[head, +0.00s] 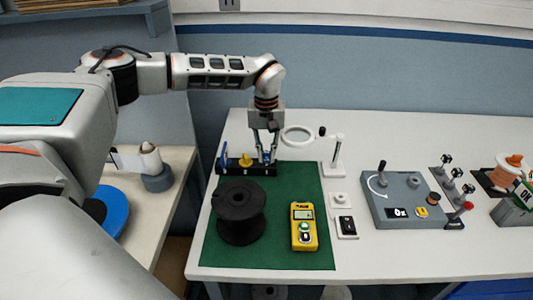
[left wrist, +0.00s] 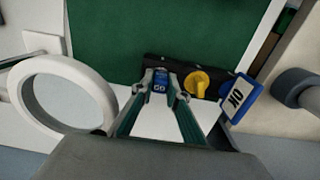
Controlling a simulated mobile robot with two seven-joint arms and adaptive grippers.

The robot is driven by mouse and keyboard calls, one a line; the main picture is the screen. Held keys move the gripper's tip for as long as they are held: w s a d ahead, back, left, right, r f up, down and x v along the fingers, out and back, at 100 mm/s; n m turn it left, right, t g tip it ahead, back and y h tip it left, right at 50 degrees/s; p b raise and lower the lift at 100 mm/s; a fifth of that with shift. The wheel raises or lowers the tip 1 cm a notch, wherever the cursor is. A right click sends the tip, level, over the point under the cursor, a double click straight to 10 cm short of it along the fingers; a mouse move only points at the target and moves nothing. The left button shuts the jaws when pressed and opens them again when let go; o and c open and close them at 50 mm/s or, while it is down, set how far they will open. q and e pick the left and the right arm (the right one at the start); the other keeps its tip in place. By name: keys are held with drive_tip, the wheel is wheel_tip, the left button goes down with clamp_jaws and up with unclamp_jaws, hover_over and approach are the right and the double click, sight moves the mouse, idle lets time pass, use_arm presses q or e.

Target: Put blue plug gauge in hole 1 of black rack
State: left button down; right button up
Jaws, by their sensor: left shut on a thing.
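The black rack (head: 262,170) lies along the back left edge of the green mat, and it also shows in the left wrist view (left wrist: 177,68). My left gripper (head: 267,160) points down over the rack's right end in the head view. It is shut on the blue plug gauge (left wrist: 160,86), whose blue top carries white lettering between the fingertips. The gauge looks upright at the rack. Its lower end is hidden, so I cannot tell how deep it sits in a hole. A yellow knobbed piece (left wrist: 196,84) stands in the rack beside it. My right gripper is not in view.
A blue tag marked OK (left wrist: 238,97) stands at the rack's other end. A white ring (head: 298,135) is close to the right of my gripper. A black spool (head: 240,212) and yellow meter (head: 304,228) stand on the mat (head: 275,245). A grey panel (head: 400,200) is farther right.

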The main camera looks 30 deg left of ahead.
use_arm(q)
drive_tip(key=c, duration=1.9)
unclamp_jaws()
drive_tip(key=shift+f, duration=0.25)
drive_tip(key=shift+r, duration=0.45)
wheel_tip(320, 180, up, 11)
